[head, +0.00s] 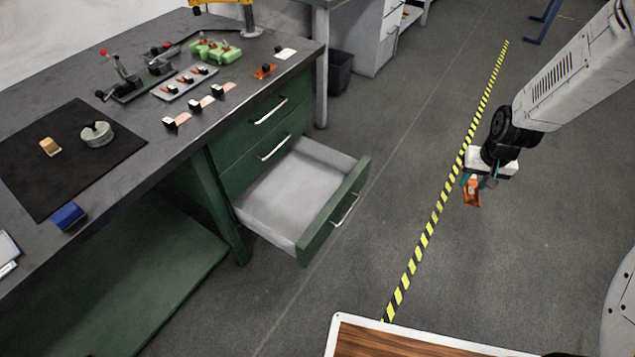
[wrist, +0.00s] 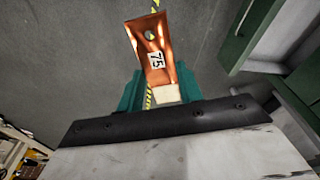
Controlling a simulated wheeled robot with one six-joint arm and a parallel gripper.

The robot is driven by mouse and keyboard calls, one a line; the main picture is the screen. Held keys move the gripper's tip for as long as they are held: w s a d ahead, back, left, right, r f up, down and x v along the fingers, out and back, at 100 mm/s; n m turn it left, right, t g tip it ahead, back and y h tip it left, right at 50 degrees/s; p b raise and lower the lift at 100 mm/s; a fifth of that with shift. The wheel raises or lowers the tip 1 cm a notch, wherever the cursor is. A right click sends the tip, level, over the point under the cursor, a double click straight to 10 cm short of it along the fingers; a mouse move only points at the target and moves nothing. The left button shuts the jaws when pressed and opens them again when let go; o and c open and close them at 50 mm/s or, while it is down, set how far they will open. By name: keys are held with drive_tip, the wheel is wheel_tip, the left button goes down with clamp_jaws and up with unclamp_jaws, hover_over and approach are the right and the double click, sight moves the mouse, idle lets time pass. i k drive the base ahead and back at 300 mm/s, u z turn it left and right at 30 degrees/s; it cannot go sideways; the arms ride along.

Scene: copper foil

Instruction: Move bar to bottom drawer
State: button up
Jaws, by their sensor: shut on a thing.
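A copper bar (wrist: 152,48) with a hole and a "75" label is held between the teal fingers of my gripper (wrist: 160,92) in the wrist view. In the head view my gripper (head: 474,182) holds the bar (head: 472,195), which hangs below it, in the air over the floor, right of the yellow-black line. The bottom drawer (head: 290,197) of the green bench is pulled out and looks empty. The gripper is to the right of the drawer and apart from it. In the wrist view, part of the green bench and drawer shows at the right.
The bench top (head: 150,75) holds a black mat (head: 60,165), a blue block (head: 68,216), a toggle clamp, green holders (head: 215,50) and several small copper pieces with black and white parts. A wooden-topped surface (head: 400,343) stands at the front. Floor between gripper and drawer is clear.

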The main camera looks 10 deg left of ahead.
sight(314, 205)
drive_tip(key=u, duration=0.5)
drive_tip(key=i, duration=0.95)
drive_tip(key=u, duration=0.7)
